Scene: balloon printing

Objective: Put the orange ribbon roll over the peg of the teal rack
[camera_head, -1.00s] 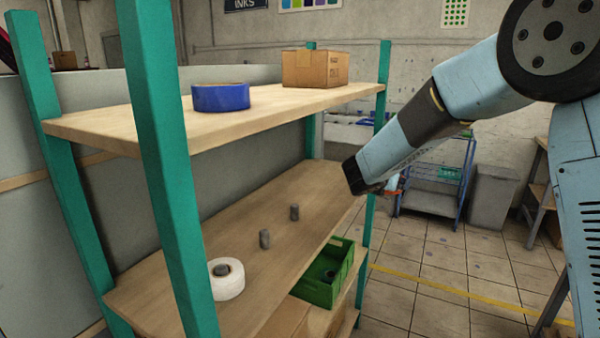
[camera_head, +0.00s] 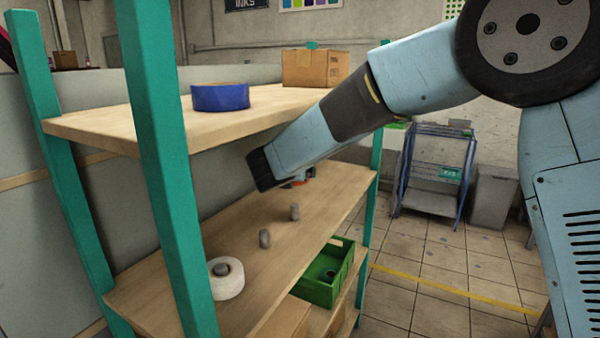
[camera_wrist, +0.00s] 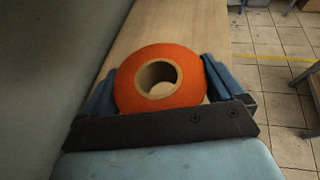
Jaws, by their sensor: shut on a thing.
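The orange ribbon roll (camera_wrist: 185,97) is between the two fingers of my gripper (camera_wrist: 160,92) in the wrist view, its cardboard core facing the camera. In the head view only a sliver of orange (camera_head: 298,183) shows under my arm's end. My gripper is shut on the roll and holds it over the middle shelf of the teal rack (camera_head: 165,130). The gap between roll and shelf is unclear.
The upper shelf (camera_head: 130,122) carries a blue tape roll (camera_head: 220,97) and a cardboard box (camera_head: 315,68). A teal post stands at the near left. A green crate (camera_head: 318,292) sits below the middle shelf. Open tiled floor lies to the right.

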